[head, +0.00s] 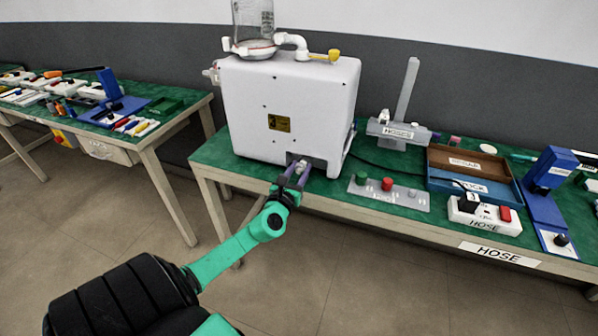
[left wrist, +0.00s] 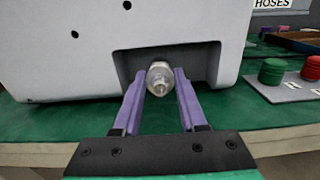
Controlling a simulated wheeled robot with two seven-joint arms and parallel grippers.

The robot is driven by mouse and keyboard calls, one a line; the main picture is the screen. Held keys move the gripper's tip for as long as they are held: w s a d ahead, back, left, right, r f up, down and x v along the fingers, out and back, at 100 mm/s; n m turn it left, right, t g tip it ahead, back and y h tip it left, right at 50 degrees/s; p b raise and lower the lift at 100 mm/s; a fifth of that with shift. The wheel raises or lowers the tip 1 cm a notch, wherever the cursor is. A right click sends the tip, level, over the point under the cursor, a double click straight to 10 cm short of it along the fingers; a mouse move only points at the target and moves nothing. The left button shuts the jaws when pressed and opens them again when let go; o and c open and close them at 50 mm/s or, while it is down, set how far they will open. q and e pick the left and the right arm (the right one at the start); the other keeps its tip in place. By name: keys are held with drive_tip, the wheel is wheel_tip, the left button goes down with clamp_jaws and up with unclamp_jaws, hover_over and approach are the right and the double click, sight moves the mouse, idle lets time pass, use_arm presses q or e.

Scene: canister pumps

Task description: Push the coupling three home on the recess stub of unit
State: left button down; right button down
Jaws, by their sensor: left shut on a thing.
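The white unit (head: 283,103) stands on the green table top, with a recess (left wrist: 205,62) low in its front face. My left gripper (head: 298,168) reaches into the mouth of this recess from the front. In the left wrist view its two purple fingers (left wrist: 160,90) are shut on a silver-grey coupling (left wrist: 159,77), one finger on each side. The coupling's round end faces the camera. The recess stub is hidden behind the coupling, so I cannot tell how far on it sits. My right gripper is in neither view.
Right of the unit lies a grey panel (head: 415,204) with green, red and grey knobs. Beyond it are a blue tray (head: 462,196), a labelled white box (head: 485,215) and a blue stand (head: 541,190). A clear jar (head: 252,18) and white pipe sit on the unit.

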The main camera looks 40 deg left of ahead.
use_arm(q)
drive_tip(key=shift+w+a, duration=0.2)
drive_tip(key=shift+w, duration=0.3)
idle(0.4)
drive_tip(key=shift+c, duration=1.9)
unclamp_jaws()
drive_tip(key=shift+s+d+f, duration=0.1)
drive_tip(key=shift+s+d, duration=0.05)
drive_tip(key=shift+s, duration=0.15)
drive_tip(key=b+v, duration=0.1)
drive_tip(key=v, duration=1.3)
